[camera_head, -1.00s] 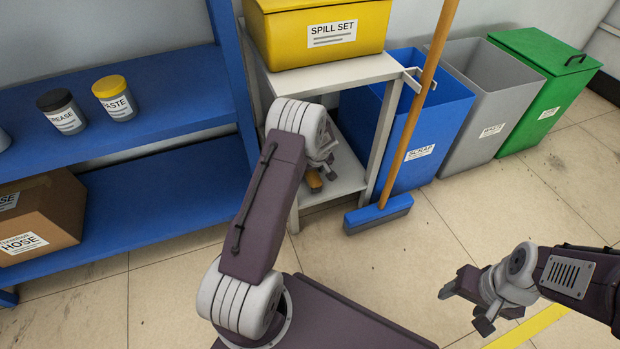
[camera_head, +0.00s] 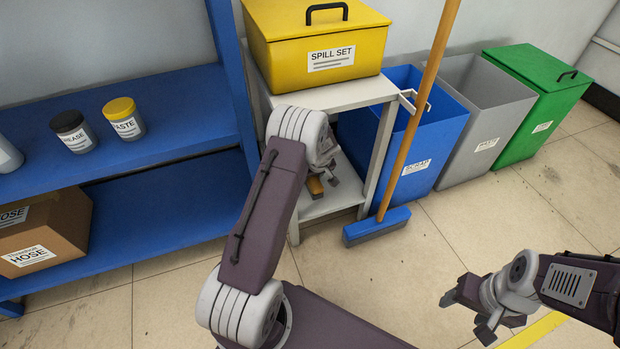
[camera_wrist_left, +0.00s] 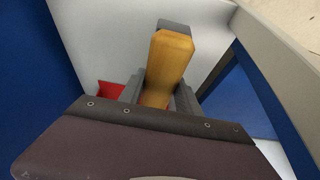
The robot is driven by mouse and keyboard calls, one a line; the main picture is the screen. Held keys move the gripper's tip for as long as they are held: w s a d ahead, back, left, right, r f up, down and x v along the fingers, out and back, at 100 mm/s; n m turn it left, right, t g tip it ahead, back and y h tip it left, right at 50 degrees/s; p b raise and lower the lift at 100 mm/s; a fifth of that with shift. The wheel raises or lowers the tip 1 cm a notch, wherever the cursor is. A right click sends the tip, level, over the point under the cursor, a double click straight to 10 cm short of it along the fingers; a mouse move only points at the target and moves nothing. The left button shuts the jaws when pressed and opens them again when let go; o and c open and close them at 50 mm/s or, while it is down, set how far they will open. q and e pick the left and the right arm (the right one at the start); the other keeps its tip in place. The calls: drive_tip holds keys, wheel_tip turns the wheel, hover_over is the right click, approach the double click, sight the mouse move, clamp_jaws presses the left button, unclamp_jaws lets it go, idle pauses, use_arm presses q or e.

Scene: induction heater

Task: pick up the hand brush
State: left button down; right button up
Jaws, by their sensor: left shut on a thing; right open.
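The hand brush (camera_head: 315,186) shows in the head view as a short wooden handle at the lower shelf of the white stand. In the left wrist view its wooden handle (camera_wrist_left: 169,62) runs between the two fingers, with a grey part at its far end. My left gripper (camera_head: 325,178) reaches into the stand and is shut on the handle; my own arm hides much of it in the head view. The left wrist view shows its fingers (camera_wrist_left: 158,92) on both sides of the handle. My right gripper (camera_head: 466,312) is open and empty over the floor at the right.
The white stand (camera_head: 345,97) carries a yellow spill set box (camera_head: 312,48). A long broom (camera_head: 417,118) leans at its right side, before the blue scrap bin (camera_head: 434,138). A blue shelf (camera_head: 180,95) stands at the left. A red thing (camera_wrist_left: 110,90) lies beside the handle.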

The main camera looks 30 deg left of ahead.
use_arm(q)
drive_tip(key=w+d+r+p, duration=0.1)
drive_tip(key=d+r+p, duration=0.3)
drive_tip(key=d, duration=0.7)
wheel_tip(320, 180, up, 2)
drive_tip(key=shift+r+p, duration=0.15)
drive_tip(key=shift+p, duration=0.2)
drive_tip(key=shift+w, duration=0.1)
